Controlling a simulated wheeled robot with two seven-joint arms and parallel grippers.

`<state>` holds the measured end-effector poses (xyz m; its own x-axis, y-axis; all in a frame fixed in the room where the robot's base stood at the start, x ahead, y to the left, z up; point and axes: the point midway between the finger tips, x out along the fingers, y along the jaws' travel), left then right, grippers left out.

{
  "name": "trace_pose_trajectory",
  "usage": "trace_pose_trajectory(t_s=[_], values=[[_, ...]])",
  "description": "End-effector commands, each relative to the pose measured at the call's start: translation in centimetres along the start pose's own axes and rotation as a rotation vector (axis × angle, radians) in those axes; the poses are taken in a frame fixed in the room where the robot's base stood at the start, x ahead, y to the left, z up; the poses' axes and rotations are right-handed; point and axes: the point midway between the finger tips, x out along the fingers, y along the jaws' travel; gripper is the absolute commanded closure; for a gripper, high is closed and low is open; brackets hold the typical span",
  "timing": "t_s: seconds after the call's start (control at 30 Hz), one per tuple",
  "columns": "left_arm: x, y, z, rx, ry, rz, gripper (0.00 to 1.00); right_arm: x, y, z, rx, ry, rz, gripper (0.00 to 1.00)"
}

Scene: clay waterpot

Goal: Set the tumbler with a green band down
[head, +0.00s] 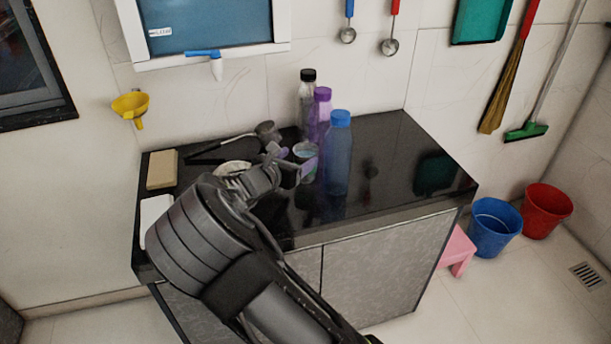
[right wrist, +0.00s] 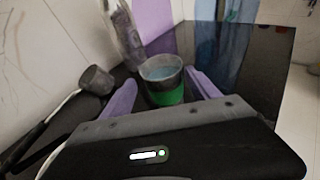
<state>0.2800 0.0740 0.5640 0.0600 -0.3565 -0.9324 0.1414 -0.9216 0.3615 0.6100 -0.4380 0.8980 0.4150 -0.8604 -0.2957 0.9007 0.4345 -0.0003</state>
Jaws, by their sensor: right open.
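The tumbler with a green band (head: 308,158) stands upright on the black counter (head: 400,155), left of the blue-capped bottle. In the right wrist view the tumbler (right wrist: 162,70) shows its grey rim and its green band low on the side. My right gripper (head: 287,164) is open, with one purple finger on each side of the tumbler. In the right wrist view gaps show between the fingers of the right gripper (right wrist: 162,83) and the tumbler. The tumbler's base is hidden behind the gripper body. My left gripper is out of view.
A blue bottle (head: 339,160), a purple bottle (head: 321,112) and a clear bottle with a black cap (head: 307,98) stand close by. A dark ladle (right wrist: 97,80) lies to the left. A tan block (head: 162,170) is at the counter's left end. The counter's right side is clear.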

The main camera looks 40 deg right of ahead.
Motion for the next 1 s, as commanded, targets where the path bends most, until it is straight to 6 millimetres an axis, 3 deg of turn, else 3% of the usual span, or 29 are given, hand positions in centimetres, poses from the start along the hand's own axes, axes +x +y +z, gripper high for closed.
trace_pose_trajectory(t_s=[0.4,0.7,1.0], values=[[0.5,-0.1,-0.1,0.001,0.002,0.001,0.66,0.2,0.0,-0.5,0.000,0.000,0.000,0.30],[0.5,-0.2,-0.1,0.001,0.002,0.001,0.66,2.8,-0.1,-0.5,-0.001,0.000,-0.001,0.30],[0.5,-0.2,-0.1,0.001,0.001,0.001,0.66,2.9,-0.1,-0.5,0.000,0.000,-0.001,0.30]])
